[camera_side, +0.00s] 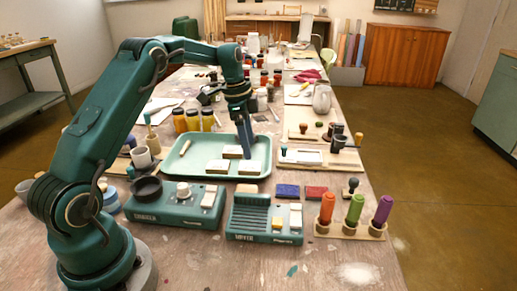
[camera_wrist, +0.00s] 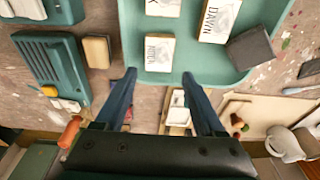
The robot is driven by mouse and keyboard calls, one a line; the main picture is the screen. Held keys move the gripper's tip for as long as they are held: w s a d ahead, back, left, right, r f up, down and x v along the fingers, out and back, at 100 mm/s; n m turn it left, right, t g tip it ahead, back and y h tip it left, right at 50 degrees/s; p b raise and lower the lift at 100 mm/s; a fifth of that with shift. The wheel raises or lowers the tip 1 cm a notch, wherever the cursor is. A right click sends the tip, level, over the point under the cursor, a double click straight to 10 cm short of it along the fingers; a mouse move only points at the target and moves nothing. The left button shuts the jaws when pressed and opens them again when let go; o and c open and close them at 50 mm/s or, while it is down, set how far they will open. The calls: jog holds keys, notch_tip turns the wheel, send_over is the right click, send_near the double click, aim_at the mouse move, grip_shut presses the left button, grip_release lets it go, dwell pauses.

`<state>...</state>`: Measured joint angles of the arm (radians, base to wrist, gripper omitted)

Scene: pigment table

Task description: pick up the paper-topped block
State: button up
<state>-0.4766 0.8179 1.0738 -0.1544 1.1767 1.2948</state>
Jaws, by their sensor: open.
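Several pale blocks with white paper tops lie on the teal tray (camera_side: 178,173). In the side view, one block (camera_side: 232,151) is toward the back, one (camera_side: 217,166) is front left and one (camera_side: 248,168) is front right. In the wrist view, lettering shows on a near block (camera_wrist: 158,53), a larger block (camera_wrist: 219,19) and one at the top edge (camera_wrist: 163,7). My gripper (camera_side: 245,155) points down at the tray. In the wrist view my gripper (camera_wrist: 158,76) is open and empty, its fingertips spread either side of the near block's lower edge.
A plain grey block (camera_wrist: 251,48) lies on the tray beside the larger block. A slotted teal box (camera_side: 264,218) and another teal unit (camera_side: 175,203) stand in front of the tray. Jars (camera_side: 193,120) stand behind it. Colored handled tools (camera_side: 355,208) stand front right.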

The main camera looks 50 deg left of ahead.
aim_at(250, 166)
jog(key=shift+s+a+f, duration=0.15)
jog(key=shift+f, duration=0.35)
jog(key=shift+s+a+f, duration=0.1)
jog(key=shift+f, duration=0.4)
jog(key=shift+w+d+f, duration=0.15)
jog(key=shift+f, duration=0.9)
jog(key=shift+w+d+f, duration=0.1)
jog(key=shift+f, duration=0.95)
jog(key=c, duration=1.1)
jog(key=shift+r, duration=0.15)
